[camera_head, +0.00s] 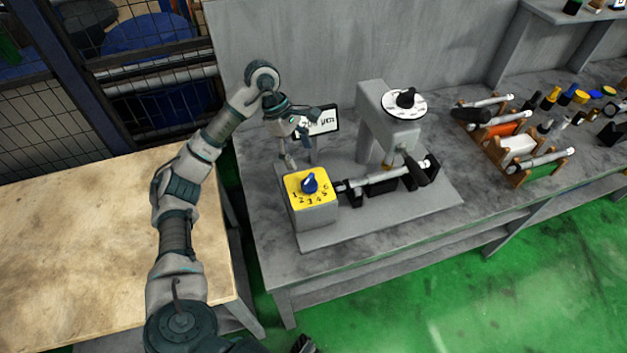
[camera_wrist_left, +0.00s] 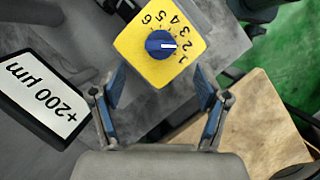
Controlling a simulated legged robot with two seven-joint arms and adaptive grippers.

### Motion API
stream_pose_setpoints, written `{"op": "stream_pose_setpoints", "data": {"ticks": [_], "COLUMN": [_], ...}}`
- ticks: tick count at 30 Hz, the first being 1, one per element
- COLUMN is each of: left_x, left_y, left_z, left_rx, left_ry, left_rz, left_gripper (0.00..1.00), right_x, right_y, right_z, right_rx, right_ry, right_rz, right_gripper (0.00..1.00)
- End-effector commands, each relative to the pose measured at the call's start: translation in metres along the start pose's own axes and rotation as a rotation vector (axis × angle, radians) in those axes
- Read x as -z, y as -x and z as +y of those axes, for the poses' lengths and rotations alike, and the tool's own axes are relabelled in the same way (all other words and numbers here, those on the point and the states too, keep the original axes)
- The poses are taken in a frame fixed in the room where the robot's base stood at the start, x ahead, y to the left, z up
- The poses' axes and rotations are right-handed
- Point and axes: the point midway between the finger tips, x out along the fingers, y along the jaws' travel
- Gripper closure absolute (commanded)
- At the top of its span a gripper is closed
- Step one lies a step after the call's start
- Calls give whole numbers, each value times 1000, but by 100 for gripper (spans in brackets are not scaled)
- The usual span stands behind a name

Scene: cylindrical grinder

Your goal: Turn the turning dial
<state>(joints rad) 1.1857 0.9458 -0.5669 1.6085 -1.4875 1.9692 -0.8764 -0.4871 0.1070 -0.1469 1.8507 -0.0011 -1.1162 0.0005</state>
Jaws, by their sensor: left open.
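The blue turning dial (camera_head: 310,184) sits on a yellow numbered plate (camera_head: 297,192) on top of a grey box. In the left wrist view the dial (camera_wrist_left: 160,44) is centred at the top, ahead of the fingers, and its white mark points right, toward the low numbers. My left gripper (camera_head: 303,138) hangs above and behind the box, near the display. In the wrist view my left gripper (camera_wrist_left: 160,92) has its two blue-padded fingers spread wide with nothing between them. The fingers are apart from the dial.
A +200 µm display (camera_head: 320,122) stands beside my left gripper. The grinder (camera_head: 375,125) with a black knob on a white dial (camera_head: 405,101) is right of the box. Racks with rods (camera_head: 520,145) are farther right. A wooden table (camera_head: 80,240) is at left.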

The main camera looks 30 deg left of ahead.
Motion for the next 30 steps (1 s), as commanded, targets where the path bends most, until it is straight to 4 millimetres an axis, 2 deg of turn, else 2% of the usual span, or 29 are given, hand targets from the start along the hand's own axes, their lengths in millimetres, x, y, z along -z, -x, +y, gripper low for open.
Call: {"op": "stream_pose_setpoints", "data": {"ticks": [1, 6, 12, 18, 26, 30], "left_x": [2, 1, -1, -3, 0, 0], "left_y": [-14, -53, -86, -99, -100, -100], "left_z": [-1, -1, -1, -1, 0, 0], "left_rx": [4, 4, 1, -2, -2, -2], "left_ry": [1, 1, 0, 0, 0, 1], "left_rz": [2, 0, 1, 2, -1, -1], "left_gripper": [25, 25, 25, 25, 25, 57], "right_x": [1, 5, 8, 10, 11, 11], "right_y": [3, 13, 21, 24, 25, 24], "right_z": [0, 0, 1, 2, 1, 0], "right_rx": [0, 0, 1, -1, 0, 0], "right_ry": [-1, -2, -3, -3, -3, -3], "right_rz": [1, 4, 6, 6, 8, 8], "right_gripper": [60, 60, 60, 60, 60, 60]}}
